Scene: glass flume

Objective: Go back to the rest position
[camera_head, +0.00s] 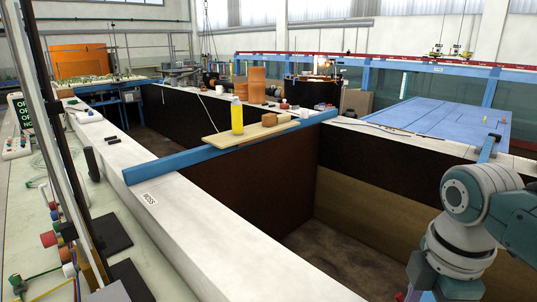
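Part of my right arm (468,215) shows at the lower right, grey and teal, bent downward in front of the tank wall. Its lower end runs out of the bottom of the picture, so the gripper and its fingers are hidden. My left arm and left gripper are not in view. No object is seen held.
A blue beam (185,160) crosses the open tank, bearing a wooden board (228,139) with a yellow bottle (237,117). A pale wall ledge (190,215) runs along the left. A cluttered bench with upright rails stands further left. The tank interior (345,250) looks empty.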

